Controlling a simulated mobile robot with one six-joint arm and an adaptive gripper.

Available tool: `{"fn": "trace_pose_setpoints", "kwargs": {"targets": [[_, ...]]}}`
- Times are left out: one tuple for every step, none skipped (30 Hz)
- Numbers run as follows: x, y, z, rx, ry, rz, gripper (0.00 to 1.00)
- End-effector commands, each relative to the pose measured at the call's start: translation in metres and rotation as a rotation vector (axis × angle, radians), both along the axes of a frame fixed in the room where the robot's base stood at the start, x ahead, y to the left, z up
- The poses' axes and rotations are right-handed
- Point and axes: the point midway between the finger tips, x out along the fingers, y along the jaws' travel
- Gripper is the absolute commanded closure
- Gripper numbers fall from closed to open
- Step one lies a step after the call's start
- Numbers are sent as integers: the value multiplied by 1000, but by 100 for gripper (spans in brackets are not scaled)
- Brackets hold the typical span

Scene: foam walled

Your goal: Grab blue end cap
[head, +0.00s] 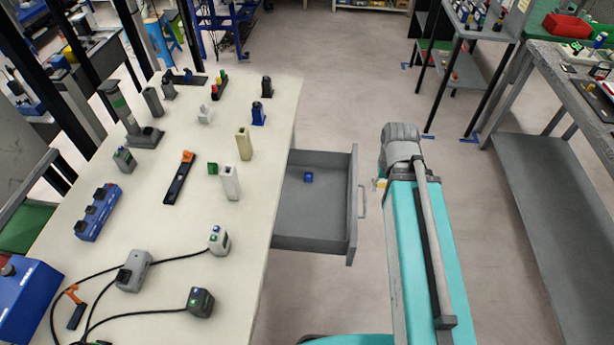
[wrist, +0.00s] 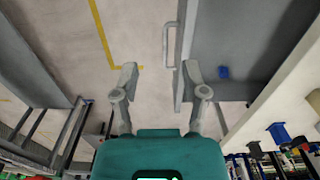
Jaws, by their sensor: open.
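A small blue end cap (head: 308,177) lies on the floor of an open grey drawer (head: 330,212), near the drawer's table side. It also shows in the wrist view (wrist: 223,72), to the right of my fingers. My gripper (wrist: 160,74) is open, with its two fingers spread wide and nothing between them. In the wrist view the drawer's front wall and handle lie by the right finger, and the left finger is over bare floor. My gripper is apart from the end cap. In the head view my arm hides the fingers.
The drawer sticks out from a cream table (head: 200,285) carrying several blocks, devices and cables. The drawer's handle (head: 362,201) and front wall stand between the end cap and my arm. Grey shelving (head: 545,165) stands at the right. The floor between is clear.

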Motion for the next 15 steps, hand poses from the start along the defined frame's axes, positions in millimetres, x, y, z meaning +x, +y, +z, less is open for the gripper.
{"fn": "trace_pose_setpoints", "kwargs": {"targets": [[0,0,0,0,0,0,43],[0,0,0,0,0,0,43],[0,0,0,0,0,0,39],[0,0,0,0,0,0,34],[1,0,0,0,0,0,28],[2,1,-1,0,-1,0,21],[3,1,-2,0,-1,0,15],[5,2,-3,0,-2,0,9],[8,4,-6,-1,-3,0,9],[11,5,-8,-1,-4,0,9],[15,7,-10,-2,-5,0,9],[21,10,-14,-2,-8,0,9],[26,13,-17,-3,-10,0,9],[32,16,-21,-3,-12,-1,9],[41,21,-27,-4,-15,-2,9]]}}
